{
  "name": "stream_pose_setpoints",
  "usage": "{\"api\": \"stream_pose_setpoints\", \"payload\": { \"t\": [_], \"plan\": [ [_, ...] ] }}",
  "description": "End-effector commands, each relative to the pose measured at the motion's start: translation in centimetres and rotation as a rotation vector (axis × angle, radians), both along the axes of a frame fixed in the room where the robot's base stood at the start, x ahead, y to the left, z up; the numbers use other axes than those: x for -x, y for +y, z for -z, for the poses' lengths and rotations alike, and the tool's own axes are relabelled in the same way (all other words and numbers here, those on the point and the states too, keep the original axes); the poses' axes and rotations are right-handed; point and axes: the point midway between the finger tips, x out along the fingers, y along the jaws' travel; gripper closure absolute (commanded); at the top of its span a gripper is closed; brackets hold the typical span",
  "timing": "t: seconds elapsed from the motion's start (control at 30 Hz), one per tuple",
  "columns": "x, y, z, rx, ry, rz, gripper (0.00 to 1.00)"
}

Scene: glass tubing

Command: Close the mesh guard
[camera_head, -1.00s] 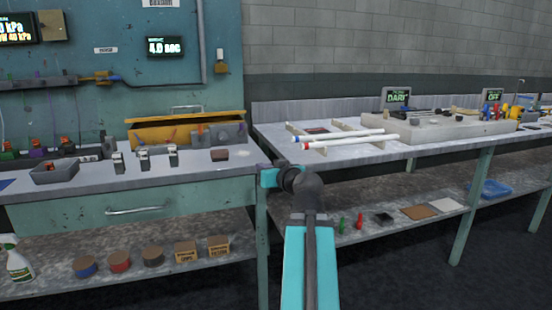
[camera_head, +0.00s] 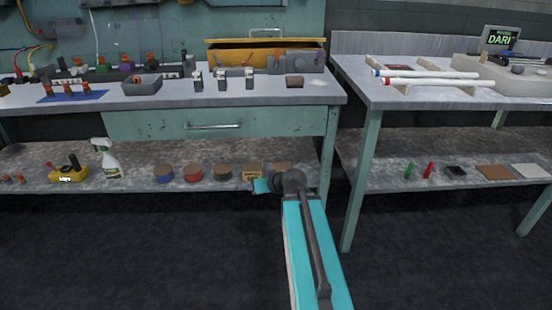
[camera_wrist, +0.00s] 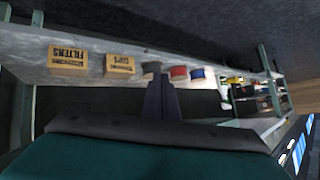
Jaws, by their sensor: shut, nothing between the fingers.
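I cannot make out a mesh guard in either view. My gripper (camera_wrist: 162,92) shows in the wrist view as dark fingers shut together, with nothing held. The arm's end overlaps the shelf edge in the picture; I cannot tell the gap.
The left bench (camera_head: 228,98) carries a yellow open-topped box (camera_head: 222,55), a grey tray (camera_head: 142,86) and small clamps. The right bench (camera_head: 420,98) holds white tubes (camera_head: 425,74). The dark floor in front is clear.

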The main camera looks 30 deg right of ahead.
Motion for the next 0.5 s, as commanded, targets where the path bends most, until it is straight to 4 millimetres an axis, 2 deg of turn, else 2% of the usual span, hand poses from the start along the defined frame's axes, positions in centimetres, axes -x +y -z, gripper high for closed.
{"api": "stream_pose_setpoints", "payload": {
  "t": [0.03, 0.27, 0.5],
  "plan": [
    [0.0, 1.8, 2.0, -0.01, 0.033, -0.024, 1.0],
    [1.4, 8.3, 10.0, -0.04, 0.176, -0.113, 1.0],
    [4.5, 14.7, 17.9, -0.058, 0.335, -0.2, 1.0]
  ]
}}
